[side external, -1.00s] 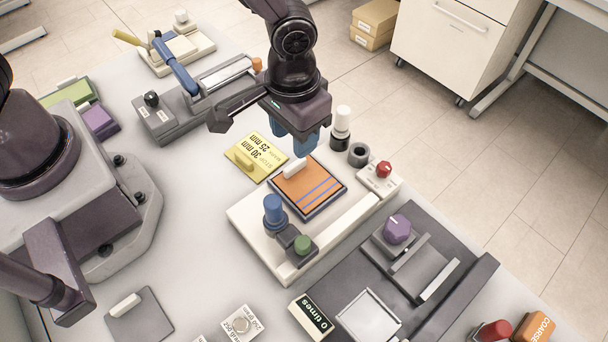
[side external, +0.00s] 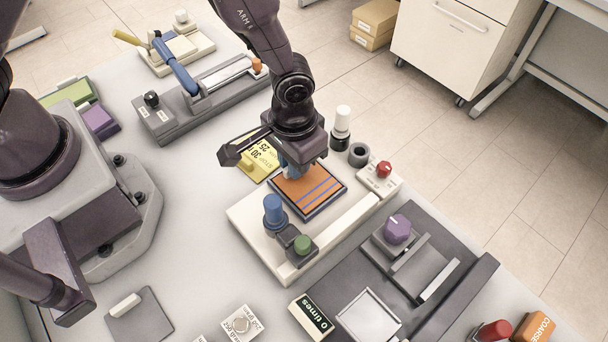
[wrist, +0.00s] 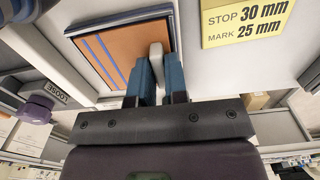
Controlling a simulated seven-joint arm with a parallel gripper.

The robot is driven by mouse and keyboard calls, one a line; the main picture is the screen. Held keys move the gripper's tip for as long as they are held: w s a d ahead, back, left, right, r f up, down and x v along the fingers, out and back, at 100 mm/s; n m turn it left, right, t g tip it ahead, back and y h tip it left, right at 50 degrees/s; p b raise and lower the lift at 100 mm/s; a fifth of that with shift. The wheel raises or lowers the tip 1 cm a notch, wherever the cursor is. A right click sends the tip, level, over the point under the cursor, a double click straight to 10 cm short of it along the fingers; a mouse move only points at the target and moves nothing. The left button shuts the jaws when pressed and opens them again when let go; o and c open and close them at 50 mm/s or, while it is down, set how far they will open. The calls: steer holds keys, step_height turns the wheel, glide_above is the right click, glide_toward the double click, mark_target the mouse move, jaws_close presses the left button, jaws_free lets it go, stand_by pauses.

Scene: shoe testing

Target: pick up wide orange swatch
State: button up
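The wide orange swatch (side external: 312,190) has blue stripes and a dark edge. It lies flat on the white tester base (side external: 247,224). The swatch also shows in the wrist view (wrist: 112,45), with its pale handle (wrist: 156,56) upright at one edge. My gripper (side external: 291,168) is down over that edge, its blue fingers closed in on both sides of the handle. In the wrist view the gripper (wrist: 160,72) has its fingertips close against the handle. The handle is mostly hidden in the side view.
A blue knob (side external: 273,207) and green button (side external: 302,243) stand at the base's front left. A red knob (side external: 383,169) is at its right.

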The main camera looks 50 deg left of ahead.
jaws_close()
